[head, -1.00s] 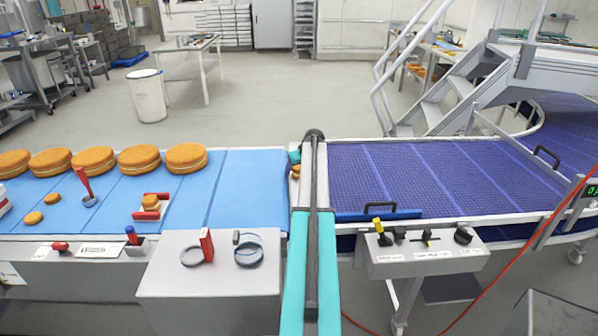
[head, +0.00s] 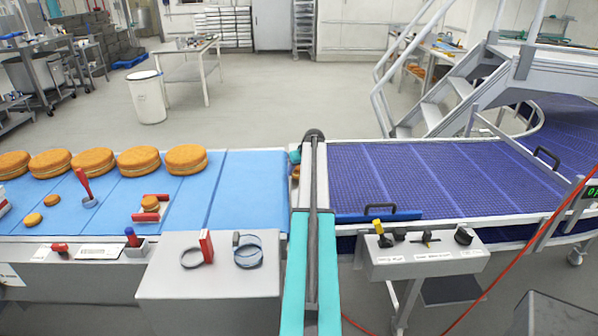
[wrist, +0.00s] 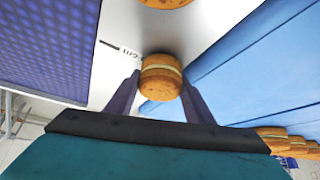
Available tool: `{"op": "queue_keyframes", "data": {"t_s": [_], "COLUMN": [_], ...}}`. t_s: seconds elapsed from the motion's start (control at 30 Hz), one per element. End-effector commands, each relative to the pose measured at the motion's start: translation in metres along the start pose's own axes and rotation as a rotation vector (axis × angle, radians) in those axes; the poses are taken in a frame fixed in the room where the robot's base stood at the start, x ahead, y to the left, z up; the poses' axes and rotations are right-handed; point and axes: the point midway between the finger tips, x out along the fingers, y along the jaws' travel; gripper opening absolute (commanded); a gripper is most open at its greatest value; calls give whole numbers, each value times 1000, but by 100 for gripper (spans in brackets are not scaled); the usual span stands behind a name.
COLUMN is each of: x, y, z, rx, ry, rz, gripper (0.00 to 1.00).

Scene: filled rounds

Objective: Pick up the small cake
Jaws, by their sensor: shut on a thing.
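A small round cake (wrist: 160,77) with a golden-brown crust and a pale filling band is between the two dark fingers of my gripper (wrist: 161,84) in the wrist view. The fingers are shut on its sides. In the head view, a sliver of the held cake (head: 295,172) shows just left of my arm, near the right end of the blue belt; my arm hides most of the gripper. It cannot be told whether the cake touches the surface below. Another small cake (head: 150,202) sits between red blocks on the belt, and two more small cakes (head: 33,219) lie further left.
Several large cakes (head: 186,158) line the back of the light blue belt (head: 250,185). A purple mesh conveyor (head: 430,175) lies to the right, with a control box (head: 425,256) in front. The belt's right part is bare.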

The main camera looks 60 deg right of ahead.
Motion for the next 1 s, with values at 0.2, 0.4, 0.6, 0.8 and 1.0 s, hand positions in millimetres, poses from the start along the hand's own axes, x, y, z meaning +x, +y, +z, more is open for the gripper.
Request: {"op": "queue_keyframes", "data": {"t_s": [0.2,0.4,0.6,0.8,1.0], "x": [-14,-36,-59,-75,-80], "y": [0,0,0,0,0], "z": [-10,-24,-39,-49,-52], "rx": [0,-1,-1,0,0], "ry": [2,2,2,1,0], "rz": [1,1,1,1,0], "gripper": [38,38,38,38,38]}}
